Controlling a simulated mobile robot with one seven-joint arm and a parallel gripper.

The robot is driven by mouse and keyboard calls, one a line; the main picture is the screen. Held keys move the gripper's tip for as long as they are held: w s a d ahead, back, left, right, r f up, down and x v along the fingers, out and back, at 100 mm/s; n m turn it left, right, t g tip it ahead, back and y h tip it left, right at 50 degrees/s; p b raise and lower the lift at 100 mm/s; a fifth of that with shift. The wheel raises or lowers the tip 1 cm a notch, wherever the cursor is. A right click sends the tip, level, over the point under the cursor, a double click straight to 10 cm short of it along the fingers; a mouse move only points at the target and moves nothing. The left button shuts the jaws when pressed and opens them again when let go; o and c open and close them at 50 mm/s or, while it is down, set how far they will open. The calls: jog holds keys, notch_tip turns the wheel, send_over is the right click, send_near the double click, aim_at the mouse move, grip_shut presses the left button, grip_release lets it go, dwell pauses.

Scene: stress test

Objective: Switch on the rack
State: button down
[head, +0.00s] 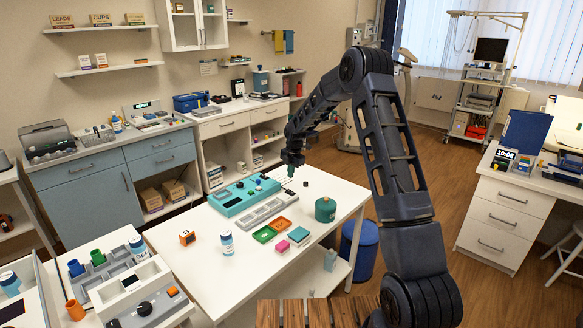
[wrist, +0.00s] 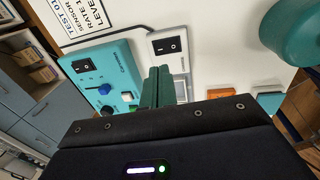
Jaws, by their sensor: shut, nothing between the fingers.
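The grey rack (head: 268,211) lies on the white table beside a teal device (head: 245,196). In the wrist view, a light grey unit (wrist: 158,42) carries a black rocker switch (wrist: 167,45); it looks like the rack's end. My gripper (head: 290,171) is over the table's far side, pointing down. Its green fingers (wrist: 158,88) are shut and empty, just below the grey unit's switch in the wrist view. They hide part of the rack. I cannot tell whether they touch anything.
The table's near right corner is fairly clear.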

aim_at(289, 190)
jog(key=f, duration=0.7)
jog(key=shift+w+a+f, duration=0.3)
jog(key=shift+w+a, duration=0.1)
jog(key=shift+w+a+f+g, duration=0.1)
jog(key=shift+a+f+g, duration=0.05)
jog(key=shift+f+g, duration=0.15)
jog(key=shift+s+d+r, duration=0.15)
jog(key=shift+s+d, duration=0.5)
jog(key=shift+r, duration=0.1)
